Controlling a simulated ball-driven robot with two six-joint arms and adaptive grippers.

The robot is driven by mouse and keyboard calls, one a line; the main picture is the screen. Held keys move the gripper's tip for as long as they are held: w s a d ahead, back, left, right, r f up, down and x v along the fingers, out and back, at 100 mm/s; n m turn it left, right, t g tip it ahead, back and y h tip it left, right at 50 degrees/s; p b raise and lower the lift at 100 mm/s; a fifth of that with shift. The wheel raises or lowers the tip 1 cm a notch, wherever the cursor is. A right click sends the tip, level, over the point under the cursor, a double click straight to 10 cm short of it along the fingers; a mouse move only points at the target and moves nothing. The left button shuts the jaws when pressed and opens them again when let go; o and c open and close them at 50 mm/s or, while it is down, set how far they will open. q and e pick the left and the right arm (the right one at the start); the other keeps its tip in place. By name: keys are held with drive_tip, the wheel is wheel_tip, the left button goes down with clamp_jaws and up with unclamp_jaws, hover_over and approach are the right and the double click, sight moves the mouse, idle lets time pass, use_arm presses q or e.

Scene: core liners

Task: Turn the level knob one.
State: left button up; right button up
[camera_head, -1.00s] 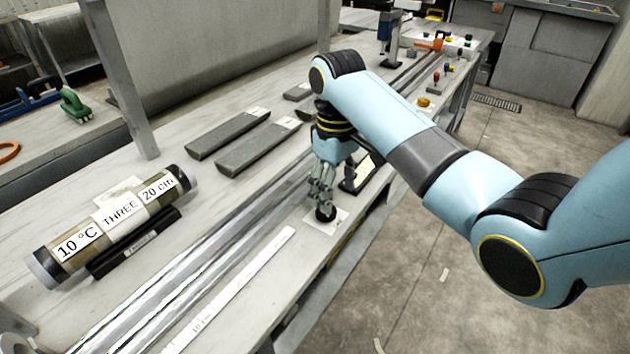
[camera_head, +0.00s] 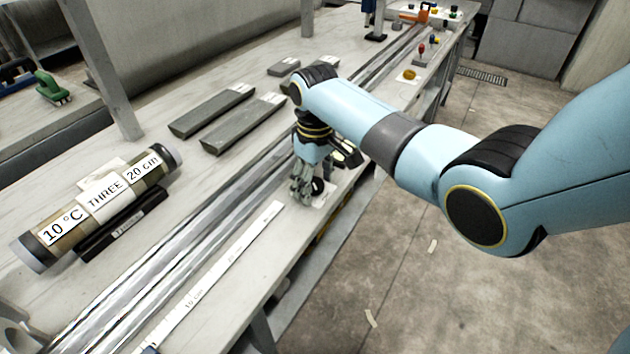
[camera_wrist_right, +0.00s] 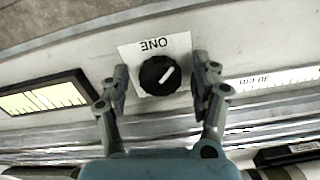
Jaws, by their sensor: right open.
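The level knob one (camera_wrist_right: 158,76) is a round black dial with a white pointer mark, on a white plate (camera_wrist_right: 180,47) labelled ONE. In the head view the knob (camera_head: 318,186) sits near the bench's front edge, partly hidden by my right gripper (camera_head: 301,198). In the right wrist view my right gripper (camera_wrist_right: 160,92) is open, with one finger on each side of the knob and gaps between. The fingers are apart from the knob; whether they are down at its height is hard to tell. My left gripper is in neither view.
Shiny rails (camera_head: 165,268) run along the bench beside a white ruler strip (camera_head: 225,270). A labelled core tube (camera_head: 97,205) lies at left, and grey core trays (camera_head: 230,125) lie behind. A yellow button (camera_head: 410,75) is farther along the bench.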

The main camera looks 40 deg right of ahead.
sight(314, 184)
drive_tip(key=c, duration=1.2)
drive_tip(key=m+p, duration=0.3)
drive_tip(key=p, duration=0.1)
drive_tip(key=shift+a+r+m+p, duration=0.1)
drive_tip(key=shift+r+m+p, duration=0.2)
drive_tip(key=shift+m, duration=0.1)
drive_tip(key=shift+f+m, duration=0.25)
drive_tip(key=shift+m, duration=0.35)
drive_tip(key=o, duration=1.2)
wheel_tip(314, 184, up, 12)
